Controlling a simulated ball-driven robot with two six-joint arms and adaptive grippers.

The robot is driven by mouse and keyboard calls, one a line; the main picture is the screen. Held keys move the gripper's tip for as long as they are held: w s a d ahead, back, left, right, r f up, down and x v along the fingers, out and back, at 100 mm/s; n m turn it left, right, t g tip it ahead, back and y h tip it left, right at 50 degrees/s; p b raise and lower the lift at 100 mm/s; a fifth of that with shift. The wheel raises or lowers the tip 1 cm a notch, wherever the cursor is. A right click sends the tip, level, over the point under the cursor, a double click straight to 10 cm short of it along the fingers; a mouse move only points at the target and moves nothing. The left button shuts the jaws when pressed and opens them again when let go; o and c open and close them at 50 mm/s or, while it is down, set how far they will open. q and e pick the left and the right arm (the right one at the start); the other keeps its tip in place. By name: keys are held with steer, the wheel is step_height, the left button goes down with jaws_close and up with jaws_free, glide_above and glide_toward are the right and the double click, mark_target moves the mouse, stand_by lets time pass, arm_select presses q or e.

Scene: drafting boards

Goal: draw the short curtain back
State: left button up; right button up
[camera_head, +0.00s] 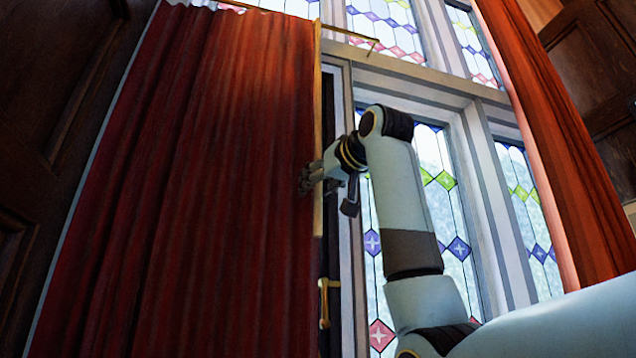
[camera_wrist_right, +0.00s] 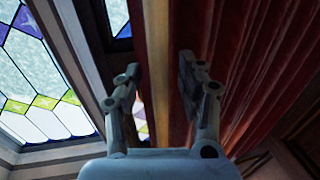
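The short red curtain (camera_head: 200,170) hangs at the left in the head view, drawn out in folds from a thin brass rod (camera_head: 350,33). A narrow gold strip (camera_head: 318,110) runs down its right edge. My right gripper (camera_head: 328,190) is at this edge, about halfway up the visible part. In the right wrist view my right gripper (camera_wrist_right: 160,78) has its fingers apart, with the gold strip (camera_wrist_right: 156,60) and the curtain's edge (camera_wrist_right: 178,40) between them. I see a gap beside the fingers; whether either touches the cloth I cannot tell. My left gripper is out of view.
A brass handle (camera_head: 326,300) is below my right gripper, near the curtain's edge. Leaded windows with coloured diamonds (camera_head: 455,200) stand behind my right arm. A long orange-red curtain (camera_head: 545,120) hangs at the right. Dark wood panelling (camera_head: 60,90) is at the left.

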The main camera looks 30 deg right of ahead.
jaws_close()
steer(key=shift+w, duration=0.2)
steer(key=shift+a+f, duration=0.1)
